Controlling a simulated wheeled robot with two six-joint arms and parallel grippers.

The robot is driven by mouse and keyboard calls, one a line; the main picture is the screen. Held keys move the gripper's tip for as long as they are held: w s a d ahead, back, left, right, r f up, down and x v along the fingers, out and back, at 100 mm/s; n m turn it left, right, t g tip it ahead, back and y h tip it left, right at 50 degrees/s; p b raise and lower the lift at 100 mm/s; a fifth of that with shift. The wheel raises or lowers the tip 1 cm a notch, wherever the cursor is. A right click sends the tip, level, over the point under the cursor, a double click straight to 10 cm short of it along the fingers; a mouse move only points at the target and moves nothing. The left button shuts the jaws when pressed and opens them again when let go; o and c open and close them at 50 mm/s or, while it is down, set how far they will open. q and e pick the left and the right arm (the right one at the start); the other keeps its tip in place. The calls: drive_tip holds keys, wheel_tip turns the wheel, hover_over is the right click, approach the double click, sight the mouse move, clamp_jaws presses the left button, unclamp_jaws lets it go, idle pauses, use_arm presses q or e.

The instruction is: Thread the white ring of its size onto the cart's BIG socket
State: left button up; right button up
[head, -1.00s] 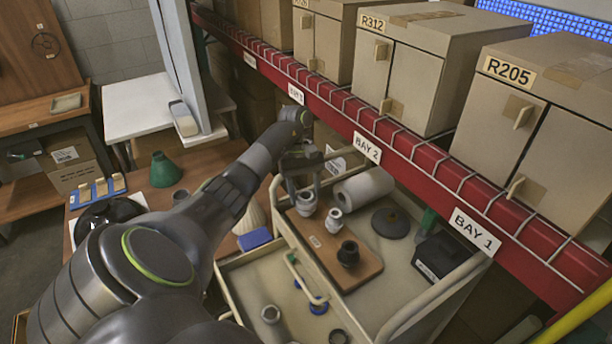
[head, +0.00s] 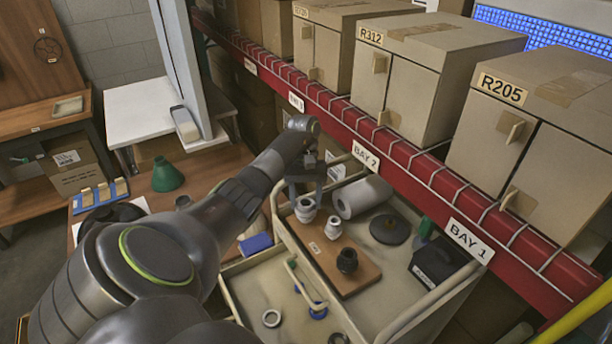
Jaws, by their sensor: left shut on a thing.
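A brown board on the cart (head: 363,281) carries several sockets. The widest pale one, the big socket (head: 305,214), is at the board's far left. A smaller pale socket (head: 333,228) and a black socket (head: 347,259) stand nearer. My left gripper (head: 307,193) is at the big socket's top, shut on what seems to be the white ring, largely hidden by the fingers. I cannot tell whether that ring is around the socket or just above it. Another pale ring (head: 272,318) lies in the cart's near tray. My right gripper is out of view.
A blue ring (head: 318,311) and a dark ring (head: 338,339) lie in the near tray. The red shelf beam (head: 412,156) runs close behind the gripper.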

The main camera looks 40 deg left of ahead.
use_arm(q)
drive_tip(key=shift+d+f+m+g+p, duration=0.1)
drive_tip(key=shift+m+g+p, duration=0.2)
drive_tip(key=shift+m, duration=0.5)
drive_tip(key=shift+y, duration=0.3)
drive_tip(key=shift+d+m+p, duration=0.1)
drive_tip(key=shift+m+p, duration=0.3)
drive_tip(key=shift+m, duration=0.4)
drive_tip(key=shift+w+m+y, duration=0.1)
drive_tip(key=shift+m+y, duration=0.3)
drive_tip(key=shift+m, duration=0.3)
drive_tip(key=o, duration=1)
drive_tip(key=shift+w+d, duration=0.1)
